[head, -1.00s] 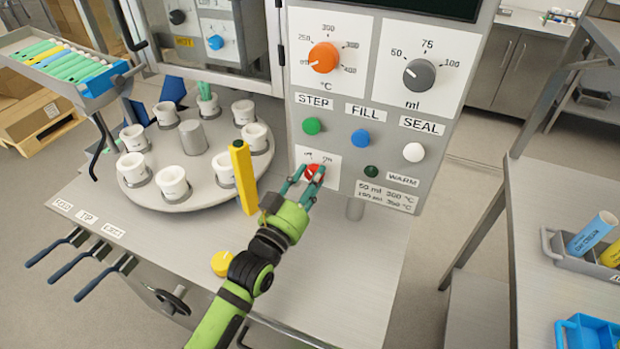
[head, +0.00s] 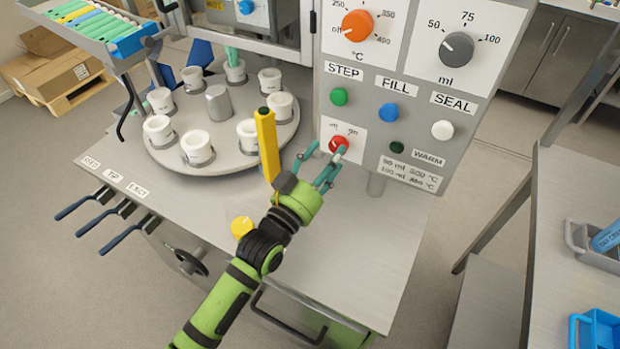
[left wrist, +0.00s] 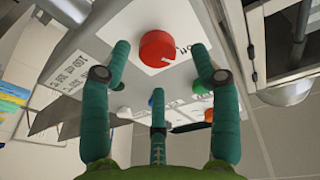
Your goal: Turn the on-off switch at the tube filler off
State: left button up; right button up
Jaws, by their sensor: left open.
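The on-off switch is a round red knob (head: 339,144) on a white plate with two small labels, low on the front panel of the tube filler (head: 412,120). In the left wrist view the red knob (left wrist: 157,48) shows a short pale mark at its lower right edge. I cannot read its setting for certain. My left gripper (head: 326,160) is open, with its teal fingers spread just in front of and slightly below the knob. In the left wrist view the fingertips (left wrist: 160,50) stand on both sides of the knob, apart from it. My right gripper is not in view.
A yellow post (head: 267,148) stands close left of my gripper. Left of it is a turntable (head: 250,165) with white cups. Green (head: 339,97), blue (head: 388,112) and white (head: 442,130) buttons sit above and right of the switch. The counter below is mostly clear.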

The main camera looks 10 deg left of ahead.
pick_arm(q)
jog(key=v, duration=0.9)
jog(key=shift+s, duration=0.15)
